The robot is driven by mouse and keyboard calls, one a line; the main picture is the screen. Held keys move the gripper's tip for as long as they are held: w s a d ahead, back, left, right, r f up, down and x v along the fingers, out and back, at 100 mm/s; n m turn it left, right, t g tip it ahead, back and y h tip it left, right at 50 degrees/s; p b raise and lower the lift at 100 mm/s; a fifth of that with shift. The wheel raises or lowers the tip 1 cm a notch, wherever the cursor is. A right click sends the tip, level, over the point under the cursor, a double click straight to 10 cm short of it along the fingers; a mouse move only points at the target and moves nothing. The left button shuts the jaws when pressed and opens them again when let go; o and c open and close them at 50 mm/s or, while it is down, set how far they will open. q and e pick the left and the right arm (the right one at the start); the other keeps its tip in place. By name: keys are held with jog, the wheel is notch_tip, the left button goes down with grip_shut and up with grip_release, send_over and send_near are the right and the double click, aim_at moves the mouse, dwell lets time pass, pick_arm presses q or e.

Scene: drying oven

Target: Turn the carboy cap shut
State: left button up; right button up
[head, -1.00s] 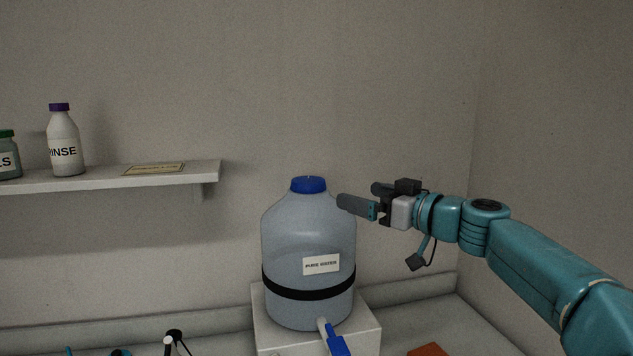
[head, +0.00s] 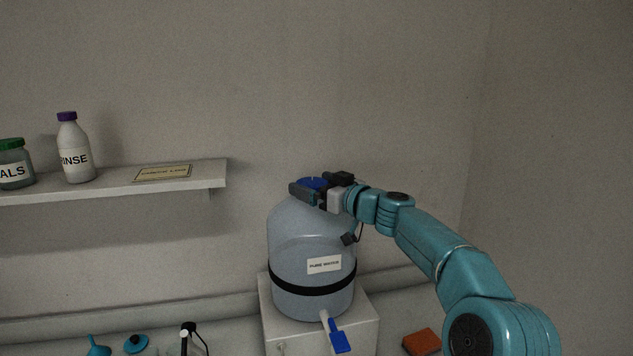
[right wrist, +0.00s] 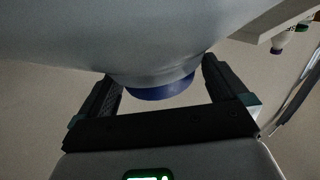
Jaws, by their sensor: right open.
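The carboy (head: 300,245) is a large translucent bottle with a black band and a "PURE WATER" label, upright on a white block. Its blue cap (head: 313,183) is on the neck, partly hidden behind my right gripper (head: 306,190). In the right wrist view the blue cap (right wrist: 162,91) lies between the two open fingers of the right gripper (right wrist: 162,85), with a gap visible on each side. The fingers are apart from the cap. My left gripper is not in view.
A wall shelf (head: 210,174) at left holds a RINSE bottle (head: 74,150), a green-capped jar (head: 14,165) and a label plate. A blue-handled tap (head: 338,337) sticks out low on the carboy. An orange block (head: 422,342) lies on the counter at right.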

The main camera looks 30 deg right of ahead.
jog(key=shift+c, duration=0.3)
jog(key=shift+d, duration=0.1)
jog(key=c, duration=0.9)
jog(key=shift+o, duration=0.2)
jog(key=shift+d+r+n+g+y+p, duration=0.2)
jog(key=shift+n+g+y+p, duration=0.1)
jog(key=shift+n+y+p, duration=0.3)
jog(key=shift+r+n+g+y+p, duration=0.15)
jog(key=shift+n+g+y+p, duration=0.3)
jog(key=shift+y+p, duration=0.5)
jog(key=shift+f+n+g+y+p, duration=0.2)
jog(key=shift+n+g+y+p, duration=0.1)
jog(key=shift+n+y, duration=0.2)
jog(key=o, duration=0.9)
jog(key=shift+f, duration=0.15)
